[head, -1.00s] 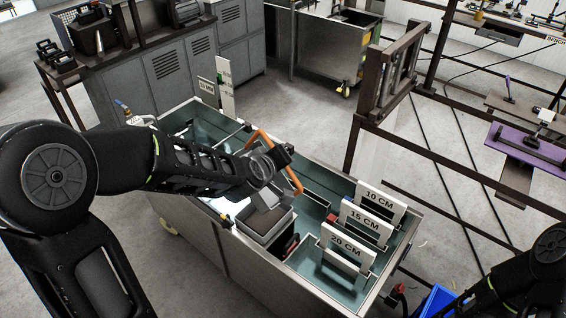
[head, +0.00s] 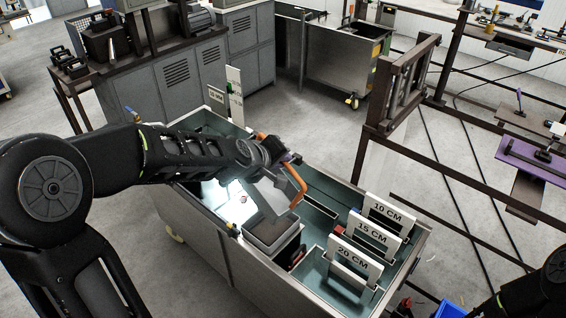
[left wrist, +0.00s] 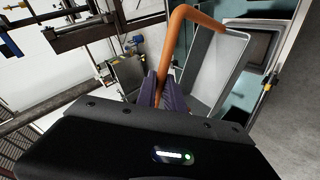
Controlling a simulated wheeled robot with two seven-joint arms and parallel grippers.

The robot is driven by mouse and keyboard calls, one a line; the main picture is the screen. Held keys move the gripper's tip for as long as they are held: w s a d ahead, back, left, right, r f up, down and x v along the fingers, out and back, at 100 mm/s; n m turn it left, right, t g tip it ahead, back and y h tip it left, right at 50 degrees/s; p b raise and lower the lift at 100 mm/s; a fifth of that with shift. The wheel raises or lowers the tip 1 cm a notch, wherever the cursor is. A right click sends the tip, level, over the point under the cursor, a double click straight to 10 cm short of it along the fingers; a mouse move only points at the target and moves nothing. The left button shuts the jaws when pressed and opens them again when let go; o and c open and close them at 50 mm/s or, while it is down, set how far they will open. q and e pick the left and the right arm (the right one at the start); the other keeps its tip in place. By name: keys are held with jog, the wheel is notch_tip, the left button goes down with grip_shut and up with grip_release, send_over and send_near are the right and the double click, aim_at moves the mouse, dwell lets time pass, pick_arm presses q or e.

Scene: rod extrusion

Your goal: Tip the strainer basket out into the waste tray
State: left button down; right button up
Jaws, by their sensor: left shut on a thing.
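The strainer basket (head: 272,197) is a grey metal box with an orange handle (head: 297,186). My left gripper (head: 287,159) is shut on the handle and holds the basket tilted above the bench tank. In the left wrist view the purple fingers (left wrist: 165,92) close on the orange bar, and the basket (left wrist: 212,72) hangs to its right, its inside partly visible. A grey square tray with a dark inside (head: 272,231), apparently the waste tray, lies just below the basket. It also shows partly in the left wrist view (left wrist: 262,42). Any basket contents are unclear. My right gripper is out of view.
The teal-lined tank (head: 322,190) has metal rims. Signs marked 10 CM (head: 389,212), 15 CM (head: 373,234) and 20 CM (head: 354,254) stand at its right end. A brown frame (head: 400,85) rises behind it. A bright white area (head: 222,200) lies left of the basket.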

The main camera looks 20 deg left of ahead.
pick_arm(q)
jog(key=shift+w+a+r+h+b, duration=0.1)
jog(key=shift+w+a+h+b, duration=0.25)
jog(key=shift+a+b, duration=0.3)
jog(key=shift+w+a+r+n+g+h+b, duration=0.2)
jog(key=shift+w+a+n+g+h+b, duration=0.15)
jog(key=shift+a, duration=0.2)
jog(key=shift+a+r, duration=0.15)
jog(key=shift+r, duration=0.05)
